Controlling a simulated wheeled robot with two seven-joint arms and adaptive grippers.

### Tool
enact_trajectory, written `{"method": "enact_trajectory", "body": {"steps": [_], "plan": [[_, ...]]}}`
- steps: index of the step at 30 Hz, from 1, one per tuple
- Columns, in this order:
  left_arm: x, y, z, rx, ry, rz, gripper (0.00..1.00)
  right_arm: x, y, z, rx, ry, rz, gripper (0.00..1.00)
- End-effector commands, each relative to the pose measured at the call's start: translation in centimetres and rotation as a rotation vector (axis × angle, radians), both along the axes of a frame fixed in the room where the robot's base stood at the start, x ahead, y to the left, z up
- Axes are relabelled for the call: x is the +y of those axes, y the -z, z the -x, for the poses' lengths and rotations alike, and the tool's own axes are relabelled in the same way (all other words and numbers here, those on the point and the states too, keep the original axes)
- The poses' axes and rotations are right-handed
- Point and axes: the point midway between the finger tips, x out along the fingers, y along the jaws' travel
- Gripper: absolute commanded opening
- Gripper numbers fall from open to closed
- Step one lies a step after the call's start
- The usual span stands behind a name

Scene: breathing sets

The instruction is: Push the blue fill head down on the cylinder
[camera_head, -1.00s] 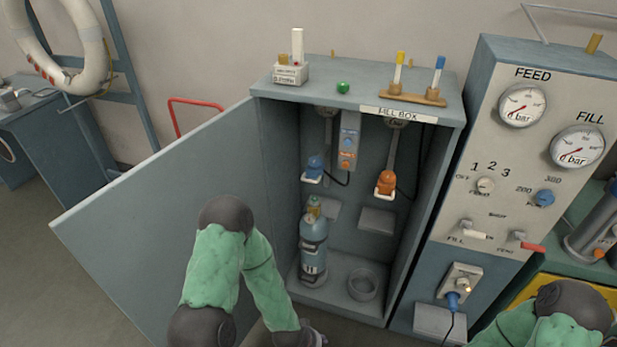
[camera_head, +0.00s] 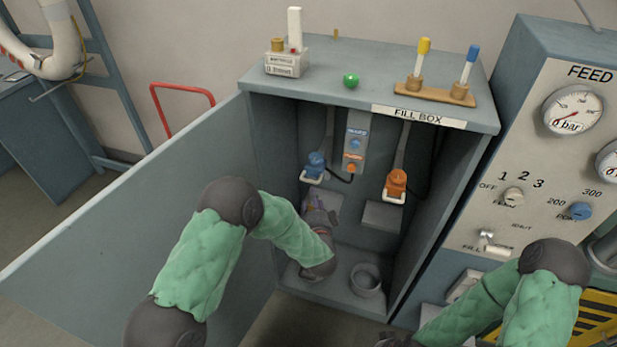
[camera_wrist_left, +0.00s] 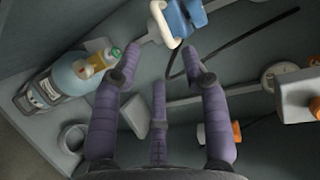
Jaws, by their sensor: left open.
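The blue fill head (camera_head: 316,163) hangs at the back left inside the fill box, with a pale handle at its front. In the left wrist view the blue fill head (camera_wrist_left: 185,18) is at the top, just beyond my fingertips. The light-blue cylinder (camera_wrist_left: 58,82), with a yellow and green valve top, lies left of my fingers there; in the head view my left arm hides it. My left gripper (camera_head: 318,208) is inside the box below the blue head. Its purple fingers (camera_wrist_left: 160,55) are spread open and empty. My right gripper is beyond the bottom edge of the head view.
An orange fill head (camera_head: 396,184) hangs to the right of the blue one. An empty ring holder (camera_head: 366,280) stands on the box floor. The open door (camera_head: 130,215) bounds the left side, and the gauge panel (camera_head: 535,150) stands to the right.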

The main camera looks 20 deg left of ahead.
Motion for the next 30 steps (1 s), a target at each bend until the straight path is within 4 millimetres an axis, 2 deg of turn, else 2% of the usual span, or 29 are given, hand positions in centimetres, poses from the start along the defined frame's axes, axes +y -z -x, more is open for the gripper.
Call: {"method": "enact_trajectory", "body": {"steps": [5, 18, 24, 30], "plan": [[0.5, 0.3, -1.3, -0.001, -0.002, -0.009, 0.45, 0.0, 0.6, 0.0, 0.001, 0.0, 0.0, 0.4], [3.1, 1.8, -8.0, -0.001, -0.002, -0.006, 0.45, 0.0, 3.1, 0.0, 0.001, 0.0, 0.0, 0.4], [3.7, 2.0, -9.5, 0.001, -0.001, -0.005, 0.45, 0.0, 3.5, 0.0, 0.001, 0.0, 0.0, 0.4], [3.8, 1.9, -9.9, 0.0, 0.0, -0.006, 0.45, 0.0, 3.5, 0.0, 0.0, 0.0, 0.0, 0.4]]}}
